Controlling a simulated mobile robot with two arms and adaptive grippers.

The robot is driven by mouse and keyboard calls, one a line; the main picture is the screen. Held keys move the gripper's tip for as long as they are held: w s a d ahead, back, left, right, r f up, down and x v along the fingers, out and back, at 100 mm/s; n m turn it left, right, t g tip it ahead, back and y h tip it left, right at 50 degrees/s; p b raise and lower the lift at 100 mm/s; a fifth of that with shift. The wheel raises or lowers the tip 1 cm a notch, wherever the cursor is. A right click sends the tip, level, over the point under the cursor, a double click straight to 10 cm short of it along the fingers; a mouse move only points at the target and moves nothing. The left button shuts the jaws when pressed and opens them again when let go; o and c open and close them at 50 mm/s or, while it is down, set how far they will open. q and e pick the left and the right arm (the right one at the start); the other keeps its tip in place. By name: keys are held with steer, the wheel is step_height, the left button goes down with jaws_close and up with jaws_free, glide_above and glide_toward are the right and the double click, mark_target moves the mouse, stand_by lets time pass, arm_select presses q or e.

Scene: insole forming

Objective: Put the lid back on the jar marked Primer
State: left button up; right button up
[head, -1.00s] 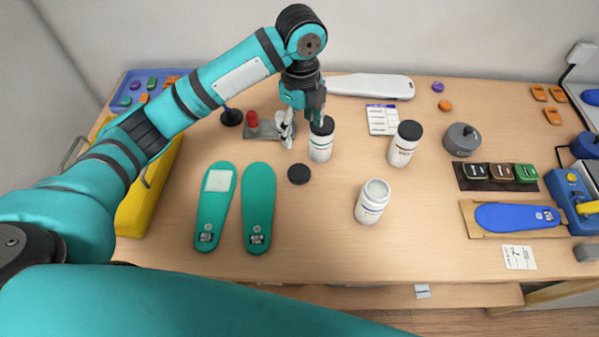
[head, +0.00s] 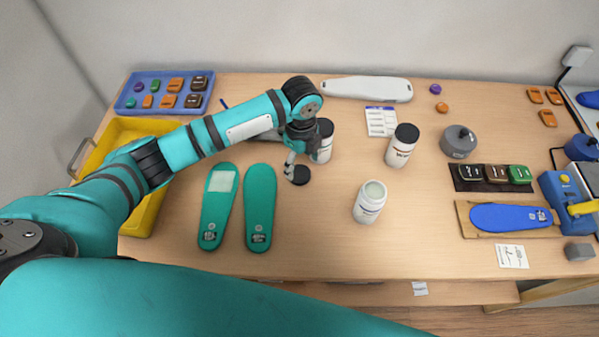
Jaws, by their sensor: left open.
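A black round lid (head: 301,175) lies on the table, left of the middle. My left gripper (head: 294,170) reaches down at it with open fingers. One finger shows at the lid's left side; the other is mostly hidden, and I cannot tell whether they touch the lid. A white jar without a lid (head: 369,203) stands open to the right, nearer the front. Its label is too small to read. Two white jars with black lids stand farther back: one (head: 323,150) partly hidden by my left gripper, one (head: 402,147) to the right. My right gripper is not in view.
Two green insoles (head: 258,208) lie left of the lid. A yellow bin (head: 137,217) and a blue tray (head: 124,103) are at the left. A grey pot-like object (head: 459,142) and a blue insole on a board (head: 465,222) are at the right. The front middle is clear.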

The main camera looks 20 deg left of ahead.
mark_target(301, 175)
arm_select(q)
step_height(301, 175, down, 4)
steer(key=shift+w+r+p, duration=0.1)
steer(key=shift+p, duration=0.8)
steer(key=shift+f, duration=0.65)
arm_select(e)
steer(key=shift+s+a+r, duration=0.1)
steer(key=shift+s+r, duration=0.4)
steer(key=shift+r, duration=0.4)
arm_select(q)
steer(key=shift+c, duration=0.3)
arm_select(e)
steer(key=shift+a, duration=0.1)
arm_select(q)
steer(key=c, duration=0.5)
